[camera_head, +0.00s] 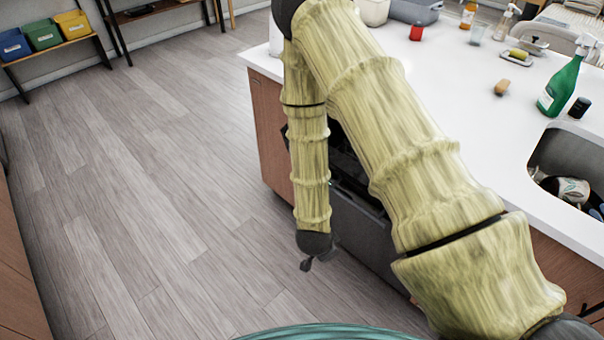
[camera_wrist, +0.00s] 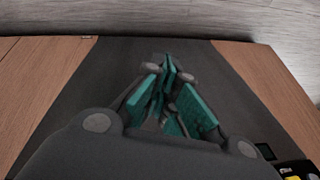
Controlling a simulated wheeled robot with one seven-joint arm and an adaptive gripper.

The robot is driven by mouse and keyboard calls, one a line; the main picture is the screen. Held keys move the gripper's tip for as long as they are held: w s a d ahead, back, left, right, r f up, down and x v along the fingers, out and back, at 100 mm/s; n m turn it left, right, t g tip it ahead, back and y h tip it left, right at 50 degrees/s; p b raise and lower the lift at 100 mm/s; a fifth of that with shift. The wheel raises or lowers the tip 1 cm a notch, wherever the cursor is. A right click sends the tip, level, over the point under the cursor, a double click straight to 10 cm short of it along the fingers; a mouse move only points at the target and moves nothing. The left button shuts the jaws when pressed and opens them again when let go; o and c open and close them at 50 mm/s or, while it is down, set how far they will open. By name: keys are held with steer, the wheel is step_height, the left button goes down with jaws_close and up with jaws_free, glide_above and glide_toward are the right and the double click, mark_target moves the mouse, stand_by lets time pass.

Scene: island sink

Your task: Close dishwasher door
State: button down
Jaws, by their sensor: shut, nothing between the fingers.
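The dishwasher door (camera_head: 362,232) is a dark grey panel in the island's side, partly hidden behind my arm in the head view. A dark gap with black parts shows above it, so it looks partly open; the exact angle is unclear. In the wrist view the grey door panel (camera_wrist: 75,85) lies beneath my gripper, between wood panels. My gripper (camera_wrist: 168,65) has teal finger pads drawn together with nothing between them. In the head view my gripper (camera_head: 307,264) hangs at the door's outer left side; contact cannot be told.
A sink (camera_head: 570,160) with dishes is at right. Wooden floor (camera_head: 150,190) is clear at left. Shelves with coloured bins (camera_head: 44,36) stand far left.

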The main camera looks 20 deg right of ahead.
steer(key=w+a+r+m+b, duration=0.2)
steer(key=w+r+m, duration=0.5)
steer(key=m, duration=0.4)
steer(key=w+a+r+m+h+b, duration=0.15)
steer(key=w+r+m, duration=0.25)
steer(key=w+m, duration=0.55)
steer(key=w+a+r+m+b, duration=0.3)
steer(key=w+r+m, duration=0.3)
steer(key=m, duration=0.7)
steer(key=w+d+f+p, duration=0.2)
steer(key=w+d+f, duration=0.1)
steer(key=d+f, duration=0.4)
steer(key=shift+w+d+f+g+p, duration=0.3)
steer(key=shift+w+d+f, duration=0.05)
steer(key=shift+d, duration=0.3)
